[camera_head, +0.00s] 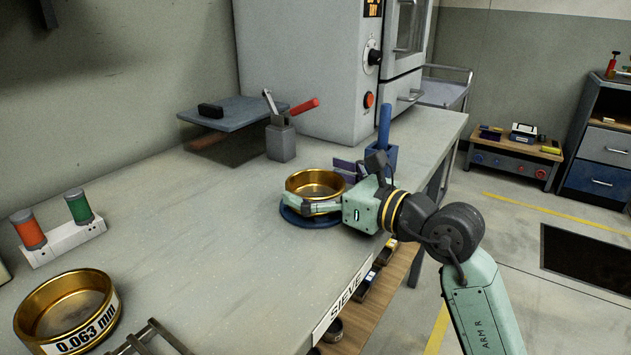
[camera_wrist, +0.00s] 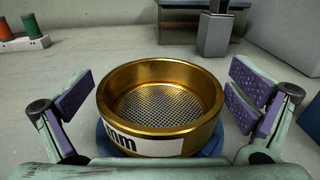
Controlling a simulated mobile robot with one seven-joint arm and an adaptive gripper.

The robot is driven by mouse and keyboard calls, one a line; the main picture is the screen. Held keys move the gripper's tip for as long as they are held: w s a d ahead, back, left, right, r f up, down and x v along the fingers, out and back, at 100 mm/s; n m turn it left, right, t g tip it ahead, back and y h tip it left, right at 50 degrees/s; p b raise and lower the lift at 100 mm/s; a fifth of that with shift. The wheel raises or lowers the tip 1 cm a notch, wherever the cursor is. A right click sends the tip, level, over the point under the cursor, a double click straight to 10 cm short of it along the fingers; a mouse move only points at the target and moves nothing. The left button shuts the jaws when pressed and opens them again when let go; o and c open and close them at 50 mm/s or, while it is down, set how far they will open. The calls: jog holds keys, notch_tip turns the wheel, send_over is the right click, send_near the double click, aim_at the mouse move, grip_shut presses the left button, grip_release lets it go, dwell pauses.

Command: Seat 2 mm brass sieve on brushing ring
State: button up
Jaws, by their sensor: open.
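A brass sieve (camera_head: 315,184) with a coarse mesh sits on a round blue ring (camera_head: 309,217) on the bench. In the wrist view the sieve (camera_wrist: 160,100) looks level, and its white label shows only "mm". The blue ring (camera_wrist: 106,143) shows beneath it; whether the sieve is fully seated cannot be told. My gripper (camera_head: 325,190) is at the sieve with its fingers apart.
A second brass sieve (camera_head: 67,312) marked 0.063 mm stands at the front left. A holder with orange and green cylinders (camera_head: 62,238) is behind it. A grey block with a red-handled tool (camera_head: 281,136) and a blue holder (camera_head: 386,155) stand beyond the ring. The middle left bench is clear.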

jog(key=v, duration=1.2)
